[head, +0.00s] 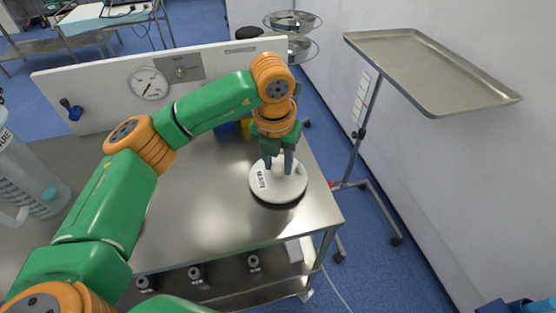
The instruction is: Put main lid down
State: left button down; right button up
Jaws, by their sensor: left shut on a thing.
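The main lid (266,189) is a round white disc with a dark rim and a label reading "MAIN". It is at the right end of the steel table (214,225), at or just above the top; I cannot tell whether it touches. My left gripper (279,165) points down over it and is shut on its raised middle handle. The fingers hide part of the handle. My right gripper cannot be made out in the head view.
A clear jug (30,178) stands at the table's left. A white panel with a gauge (149,83) runs along the back. A steel tray on a stand (432,66) is to the right. Blue and yellow items (231,127) sit partly behind my left arm. The table's front middle is clear.

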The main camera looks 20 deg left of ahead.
aim_at(276, 182)
pick_arm(q)
jog(key=shift+f, duration=0.1)
jog(key=shift+c, duration=2.3)
grip_release()
jog(key=shift+r, duration=0.65)
notch_tip(276, 182, up, 11)
jog(key=s, duration=0.1)
jog(key=shift+s+p, duration=0.3)
jog(key=shift+p, duration=0.1)
